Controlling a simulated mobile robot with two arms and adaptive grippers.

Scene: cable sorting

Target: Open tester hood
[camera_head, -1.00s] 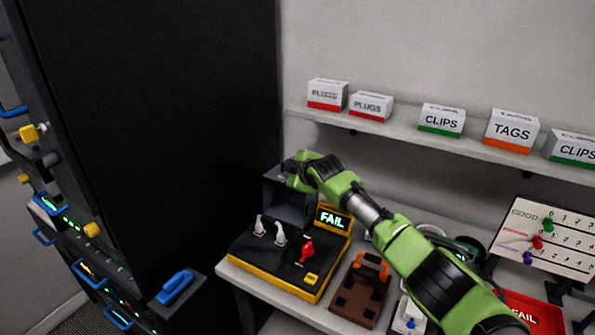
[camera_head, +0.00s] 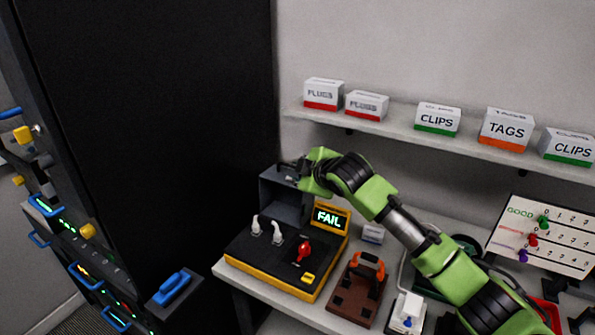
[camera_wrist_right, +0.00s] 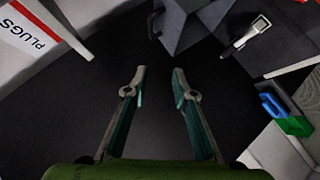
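The tester has a black top in a yellow frame (camera_head: 275,282), with a lit FAIL screen (camera_head: 329,217). Its grey hood (camera_head: 284,205) stands raised at the back left, its hollow inside facing front. My right gripper (camera_head: 287,169) is at the hood's upper edge; contact cannot be told there. In the right wrist view its two fingers (camera_wrist_right: 160,76) are apart with nothing between them. A grey panel, apparently the hood (camera_wrist_right: 186,25), lies beyond the fingertips. My left gripper is out of view.
A tall black cabinet (camera_head: 170,120) stands close on the left. A shelf (camera_head: 400,129) with labelled boxes runs above the bench. A brown fixture with an orange handle (camera_head: 358,290) sits right of the tester. A peg board (camera_head: 545,235) stands at the right.

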